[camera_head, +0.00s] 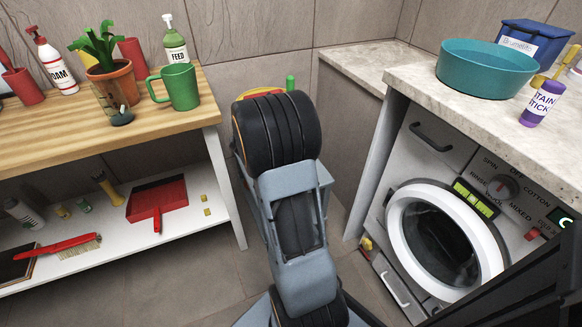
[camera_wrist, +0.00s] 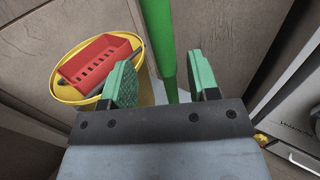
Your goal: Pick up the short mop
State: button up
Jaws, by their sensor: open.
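The short mop shows as a green handle (camera_wrist: 160,40) in the wrist view, running from the top edge down to between my fingers. Its lower end is hidden behind my gripper. A small green piece, likely the handle (camera_head: 290,83), shows behind my arm in the head view. My gripper (camera_wrist: 163,82) is open, with one green-padded finger on each side of the handle. I see gaps on both sides, wider on the left. A yellow bucket (camera_wrist: 66,92) with a red slotted insert (camera_wrist: 100,62) is to the left. My arm hides the gripper in the head view.
A wooden-topped shelf (camera_head: 140,140) with a plant, bottles and a green mug stands left. A washing machine (camera_head: 445,235) under a stone counter (camera_head: 400,75) stands right. A teal basin (camera_head: 487,70) is on it. Walls close the corner behind.

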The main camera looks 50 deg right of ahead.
jog(key=b+x, duration=0.1)
jog(key=x, duration=0.5)
jog(key=shift+s+d+r+b, duration=0.15)
jog(key=shift+s+d+b, duration=0.1)
jog(key=shift+b, duration=0.15)
jog(key=shift+c, duration=0.5)
jog(key=c, duration=0.9)
